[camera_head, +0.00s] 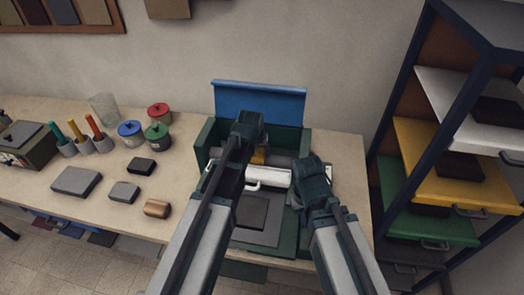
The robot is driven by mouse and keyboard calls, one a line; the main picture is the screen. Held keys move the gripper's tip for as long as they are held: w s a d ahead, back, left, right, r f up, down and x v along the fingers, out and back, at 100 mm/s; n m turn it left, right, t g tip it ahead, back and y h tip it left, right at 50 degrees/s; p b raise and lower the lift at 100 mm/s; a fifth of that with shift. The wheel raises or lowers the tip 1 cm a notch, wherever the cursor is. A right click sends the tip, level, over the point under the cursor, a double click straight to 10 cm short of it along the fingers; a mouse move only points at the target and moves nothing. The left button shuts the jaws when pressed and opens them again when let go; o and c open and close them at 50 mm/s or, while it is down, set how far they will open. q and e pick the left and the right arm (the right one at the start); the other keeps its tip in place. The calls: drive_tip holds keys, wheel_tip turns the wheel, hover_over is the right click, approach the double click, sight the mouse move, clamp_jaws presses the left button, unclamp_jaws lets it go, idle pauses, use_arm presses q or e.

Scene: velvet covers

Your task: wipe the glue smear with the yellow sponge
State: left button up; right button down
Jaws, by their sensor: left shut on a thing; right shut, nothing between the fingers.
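I cannot make out the glue smear; my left arm covers part of the machine's inside.
A blue panel (262,103) stands up at the machine's back. A dark block (251,212) lies on a grey plate in front. Lidded pots (158,138), grey blocks (76,181) and a tan block (157,208) sit on the left tabletop. A shelf rack (457,170) stands right.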

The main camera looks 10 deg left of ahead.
use_arm(q)
drive_tip(key=shift+a, duration=0.2)
drive_tip(key=shift+a, duration=1.8)
use_arm(e)
drive_tip(key=shift+f, duration=0.1)
use_arm(q)
drive_tip(key=shift+a, duration=0.1)
use_arm(e)
drive_tip(key=shift+d, duration=0.1)
use_arm(q)
drive_tip(key=shift+w+a, duration=0.15)
drive_tip(key=shift+a, duration=1.8)
